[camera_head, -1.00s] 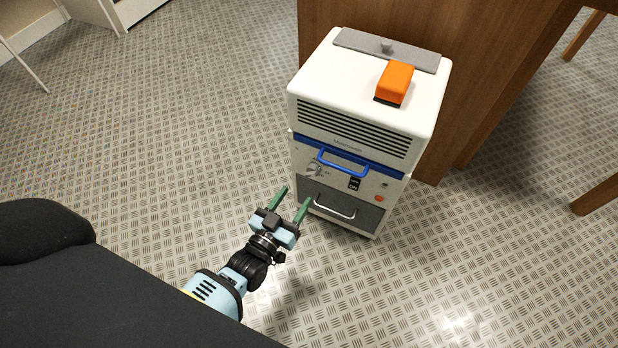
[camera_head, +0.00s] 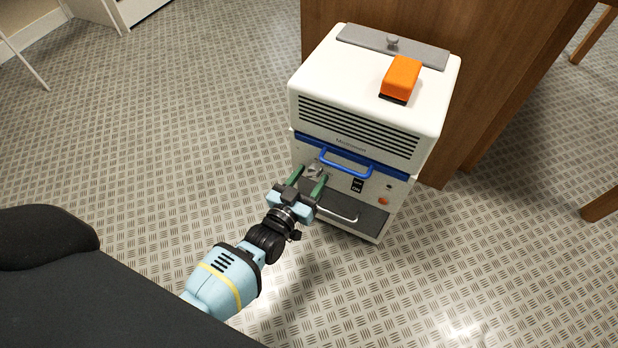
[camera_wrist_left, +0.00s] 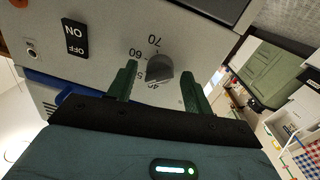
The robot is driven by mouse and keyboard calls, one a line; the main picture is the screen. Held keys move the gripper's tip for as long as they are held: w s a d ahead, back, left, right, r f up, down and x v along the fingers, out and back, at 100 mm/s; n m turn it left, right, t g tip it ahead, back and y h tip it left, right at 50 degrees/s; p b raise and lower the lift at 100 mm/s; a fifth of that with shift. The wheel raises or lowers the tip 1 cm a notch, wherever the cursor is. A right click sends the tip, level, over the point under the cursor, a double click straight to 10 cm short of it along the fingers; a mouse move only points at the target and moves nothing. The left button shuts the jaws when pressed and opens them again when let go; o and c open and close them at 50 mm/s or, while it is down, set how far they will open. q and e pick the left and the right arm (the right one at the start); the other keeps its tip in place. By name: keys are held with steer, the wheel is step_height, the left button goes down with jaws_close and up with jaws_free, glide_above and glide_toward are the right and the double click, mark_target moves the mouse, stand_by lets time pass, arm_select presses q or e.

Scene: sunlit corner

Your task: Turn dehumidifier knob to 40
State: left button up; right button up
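The white dehumidifier (camera_head: 350,120) stands on the floor, with a blue handle (camera_head: 347,163) on its front. Its small grey knob (camera_head: 316,170) is on the front panel, left of the on/off switch (camera_head: 357,186). In the left wrist view, which is upside down, the knob (camera_wrist_left: 160,68) shows between my green fingers, with the marks 70, 60, 5 and 40 around it; part of the scale is hidden. My left gripper (camera_head: 309,176) is open, one finger on each side of the knob. I cannot tell whether they touch it. My right gripper is not in view.
A silver handle (camera_head: 335,212) is below the knob. A wooden desk (camera_head: 480,60) stands right behind. The metal floor at left is clear.

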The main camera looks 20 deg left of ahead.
arm_select(q)
steer(key=c, duration=0.8)
steer(key=shift+c, duration=0.2)
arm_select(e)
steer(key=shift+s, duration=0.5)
arm_select(q)
steer(key=shift+n, duration=0.7)
steer(key=n+b, duration=0.1)
steer(key=n, duration=0.3)
steer(key=shift+f, duration=0.15)
steer(key=n, duration=0.3)
steer(key=shift+b, duration=0.4)
steer(key=shift+n+t+y, duration=0.3)
steer(key=shift+n, duration=0.6)
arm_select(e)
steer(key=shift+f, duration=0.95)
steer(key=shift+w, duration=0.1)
